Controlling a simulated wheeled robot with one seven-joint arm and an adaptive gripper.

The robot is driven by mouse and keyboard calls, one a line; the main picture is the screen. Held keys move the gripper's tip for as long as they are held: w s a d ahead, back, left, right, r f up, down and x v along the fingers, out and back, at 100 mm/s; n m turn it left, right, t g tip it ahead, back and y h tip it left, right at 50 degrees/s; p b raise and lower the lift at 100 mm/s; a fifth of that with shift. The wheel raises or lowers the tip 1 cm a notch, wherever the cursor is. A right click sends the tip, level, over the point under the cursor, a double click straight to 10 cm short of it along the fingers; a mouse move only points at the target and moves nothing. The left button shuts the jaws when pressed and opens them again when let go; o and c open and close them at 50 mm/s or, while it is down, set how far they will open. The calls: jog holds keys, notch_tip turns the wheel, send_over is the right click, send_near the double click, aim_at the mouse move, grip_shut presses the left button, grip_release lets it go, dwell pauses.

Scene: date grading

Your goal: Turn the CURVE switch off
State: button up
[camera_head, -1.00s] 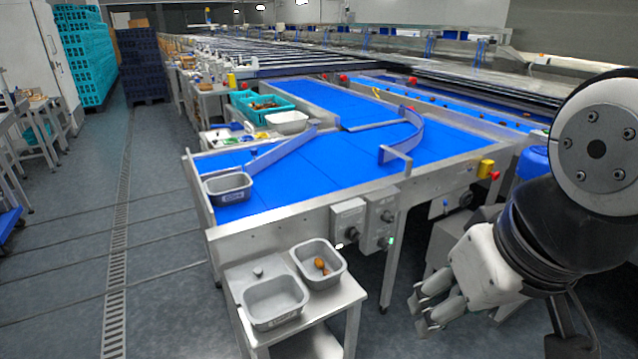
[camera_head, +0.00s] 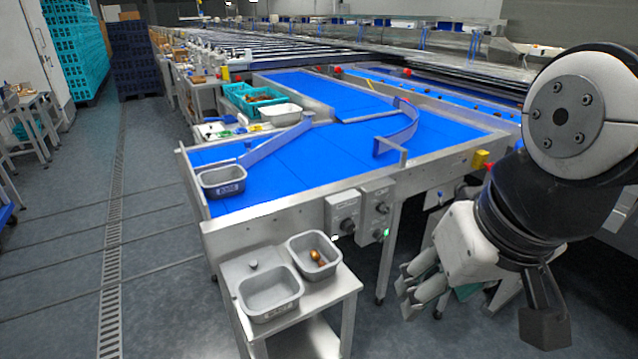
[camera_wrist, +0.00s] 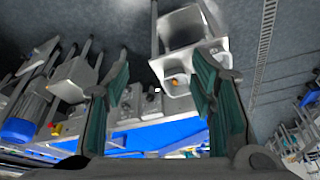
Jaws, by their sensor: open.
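Two grey switch boxes are mounted on the front rail of the blue conveyor table, a left box (camera_head: 343,212) and a right box (camera_head: 377,210). Each carries dark knobs, and a small green light (camera_head: 386,233) shows by the right box. Their labels are too small to read, so I cannot tell which is the CURVE switch. My gripper (camera_head: 410,298) is open and empty, low and to the right of the boxes, apart from them. In the wrist view its two fingers (camera_wrist: 160,95) are spread wide, with the table's front edge beyond.
A small steel stand (camera_head: 345,285) in front of the table holds two grey bins, one (camera_head: 268,293) empty and one (camera_head: 300,242) with brown items. Another grey bin (camera_head: 222,187) sits at the belt's left corner. A curved blue guide (camera_head: 408,130) stands on the belt.

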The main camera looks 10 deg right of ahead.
jog(key=w+a+f+m+g+y+b, duration=0.1)
jog(key=w+a+f+m+y+b, duration=0.15)
jog(key=w+f+m+b, duration=0.55)
jog(key=w+a+f+m+g+y+b, duration=0.1)
jog(key=w+f+y, duration=0.35)
jog(key=w, duration=0.75)
jog(key=w+d+f+m+t+y+b, duration=0.1)
jog(key=w+d+f+m+b, duration=0.2)
jog(key=w+f, duration=0.4)
jog(key=w+d+f+m+t+y+b, duration=0.2)
jog(key=w+f+m+b, duration=0.3)
jog(key=w, duration=0.4)
jog(key=m+t+h+b, duration=0.4)
jog(key=m+t+b, duration=0.85)
jog(key=m, duration=0.85)
send_near(383, 237)
jog(key=x, duration=1)
jog(key=shift+w+f, duration=0.1)
jog(key=shift+f, duration=0.25)
jog(key=c, duration=1.1)
